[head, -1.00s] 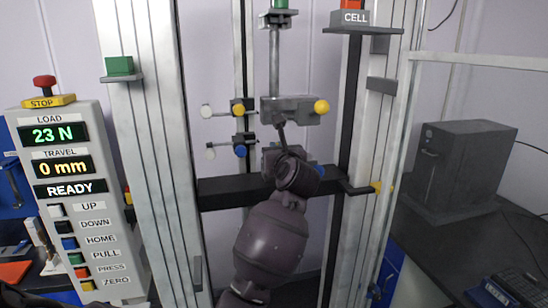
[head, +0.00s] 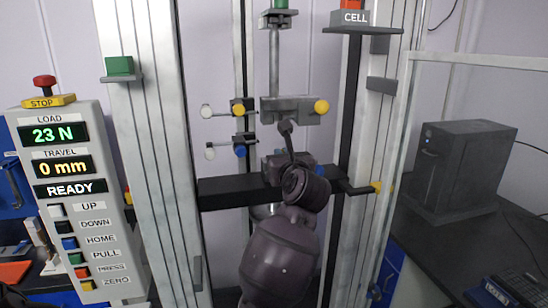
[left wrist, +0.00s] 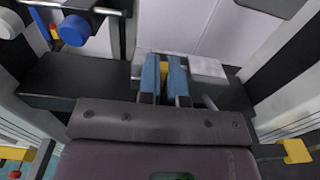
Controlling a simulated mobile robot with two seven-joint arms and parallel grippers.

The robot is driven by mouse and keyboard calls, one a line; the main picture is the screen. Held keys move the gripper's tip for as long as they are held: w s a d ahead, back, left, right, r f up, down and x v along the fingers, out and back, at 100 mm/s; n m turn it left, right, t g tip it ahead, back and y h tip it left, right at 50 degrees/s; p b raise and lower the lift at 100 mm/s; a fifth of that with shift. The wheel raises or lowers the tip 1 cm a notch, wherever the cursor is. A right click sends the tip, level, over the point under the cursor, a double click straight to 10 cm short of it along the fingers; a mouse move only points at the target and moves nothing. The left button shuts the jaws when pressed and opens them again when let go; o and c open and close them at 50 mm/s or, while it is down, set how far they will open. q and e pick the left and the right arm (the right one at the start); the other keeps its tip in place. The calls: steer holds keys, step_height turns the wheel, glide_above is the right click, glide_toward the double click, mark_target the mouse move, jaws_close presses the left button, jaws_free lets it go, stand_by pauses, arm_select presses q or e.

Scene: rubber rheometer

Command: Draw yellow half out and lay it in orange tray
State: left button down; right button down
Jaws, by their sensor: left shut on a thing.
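In the left wrist view the blue-tipped fingers of my left gripper (left wrist: 164,80) are shut on a small yellow piece, the yellow half (left wrist: 164,69), beside a grey clamp block (left wrist: 208,67). I cannot tell whether the piece is free of the clamp. In the head view my left arm rises in front of the lower clamp (head: 271,164) and hides the fingertips and the yellow piece. A flat orange thing, perhaps the orange tray (head: 14,272), shows at the lower left. My right gripper is not in view.
The upper clamp (head: 290,108) with a yellow knob hangs above the dark crossbar (head: 236,192). Frame columns (head: 150,150) stand on both sides. The control panel (head: 72,190) is at left, reading 23 N. A clear guard panel (head: 400,150) and dark box (head: 455,170) are at right.

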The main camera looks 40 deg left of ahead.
arm_select(q)
steer(key=shift+v, duration=2.4)
steer(key=w+d+r+m+t+h, duration=0.2)
steer(key=d+r+m+t+h, duration=0.15)
steer(key=d+h, duration=0.2)
steer(key=s+d+f+m+t+h+b, duration=0.1)
steer(key=d+f+m+t+h, duration=0.1)
steer(key=d+f+m+h, duration=0.3)
steer(key=s+f+h+b, duration=0.1)
steer(key=s+f, duration=0.4)
steer(key=f, duration=0.6)
steer(key=s+d+f+m+h+b, duration=0.1)
steer(key=s+f, duration=0.3)
steer(key=f, duration=0.7)
steer(key=shift+s+d+t+h, duration=0.25)
steer(key=shift+s+t+h, duration=0.15)
steer(key=shift+h, duration=0.25)
